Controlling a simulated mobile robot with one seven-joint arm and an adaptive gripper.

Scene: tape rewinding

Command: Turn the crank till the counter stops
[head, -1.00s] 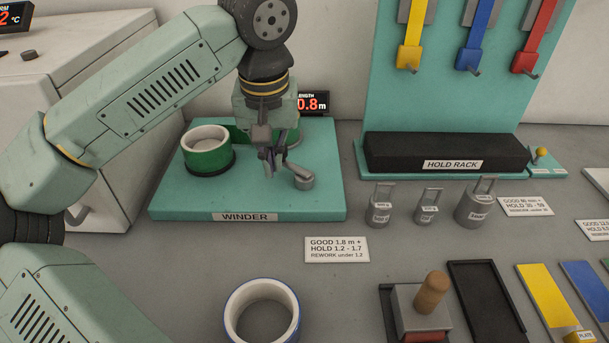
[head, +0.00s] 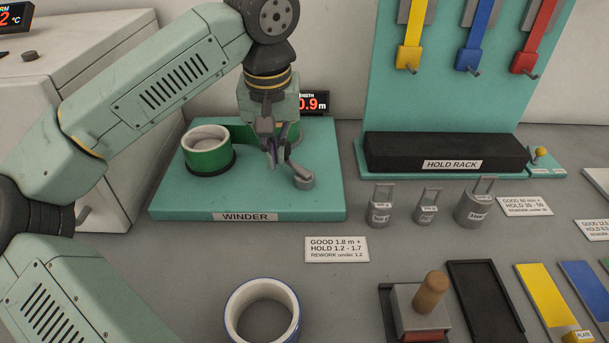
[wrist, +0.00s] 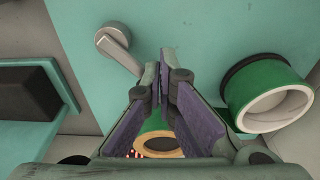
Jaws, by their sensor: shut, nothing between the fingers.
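The winder (head: 180,203) is a teal base with the crank (head: 304,181), a grey arm with a round knob, at its right front. The crank also shows in the wrist view (wrist: 114,42). My gripper (head: 271,160) is shut and empty, beside the crank arm; I cannot tell whether they touch. In the wrist view my gripper (wrist: 158,68) has its fingertips close to the crank arm's inner end. The length counter (head: 314,103) reads 0.9 m, partly hidden by my gripper. A green tape roll (head: 207,160) sits at the winder's left. A second green roll (head: 291,135) is mostly hidden behind my gripper.
The hold rack (head: 380,150) stands right of the winder. Several grey weights (head: 379,211) stand in front of it. A label card (head: 337,249) and a blue-edged white roll (head: 235,315) lie in front of the winder. A white box (head: 80,115) stands at the left.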

